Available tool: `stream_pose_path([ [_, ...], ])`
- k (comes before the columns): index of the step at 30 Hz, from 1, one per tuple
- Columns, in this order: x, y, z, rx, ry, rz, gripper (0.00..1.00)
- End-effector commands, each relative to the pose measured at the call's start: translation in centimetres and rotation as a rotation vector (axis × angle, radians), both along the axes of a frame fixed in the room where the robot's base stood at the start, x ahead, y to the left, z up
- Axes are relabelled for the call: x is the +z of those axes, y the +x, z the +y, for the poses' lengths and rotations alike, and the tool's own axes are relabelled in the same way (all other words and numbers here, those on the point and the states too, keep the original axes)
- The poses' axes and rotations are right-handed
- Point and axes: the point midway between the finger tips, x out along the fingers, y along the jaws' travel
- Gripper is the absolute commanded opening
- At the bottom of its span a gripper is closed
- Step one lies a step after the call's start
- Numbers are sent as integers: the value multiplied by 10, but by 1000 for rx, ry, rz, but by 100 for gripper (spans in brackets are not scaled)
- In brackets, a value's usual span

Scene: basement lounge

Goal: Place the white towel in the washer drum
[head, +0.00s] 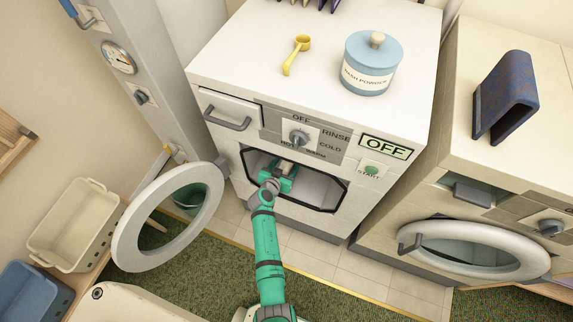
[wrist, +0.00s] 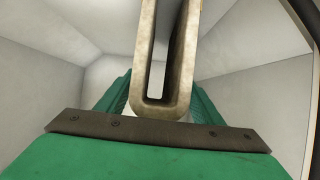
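The washer (head: 225,150) stands in the middle of the head view with its round door (head: 127,232) swung open to the left. My gripper (head: 284,172) reaches through the opening into the washer drum (head: 318,187). The white towel, a cream folded U-shape (wrist: 147,60), stands between my green fingers in the wrist view, with the pale drum walls (wrist: 245,95) around it. My gripper (wrist: 160,95) appears shut on it. In the head view only a small cream bit of the towel (head: 286,165) shows at the fingertips.
A blue powder jar (head: 370,75) and a yellow scoop (head: 297,54) sit on the washer top. A second machine (head: 510,160) at right has a closed round door and a dark blue folded cloth (head: 503,95) on top. Cream (head: 75,225) and blue (head: 35,292) baskets are at left.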

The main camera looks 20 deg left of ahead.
Motion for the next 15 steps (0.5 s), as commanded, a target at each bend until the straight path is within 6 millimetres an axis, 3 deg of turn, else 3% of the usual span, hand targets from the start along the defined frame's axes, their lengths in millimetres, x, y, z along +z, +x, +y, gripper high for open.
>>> stream_pose_path([
  [7, 6, -6, -1, 0, 0, 0, 61],
  [15, 28, -45, -2, -2, 0, 0, 61],
])
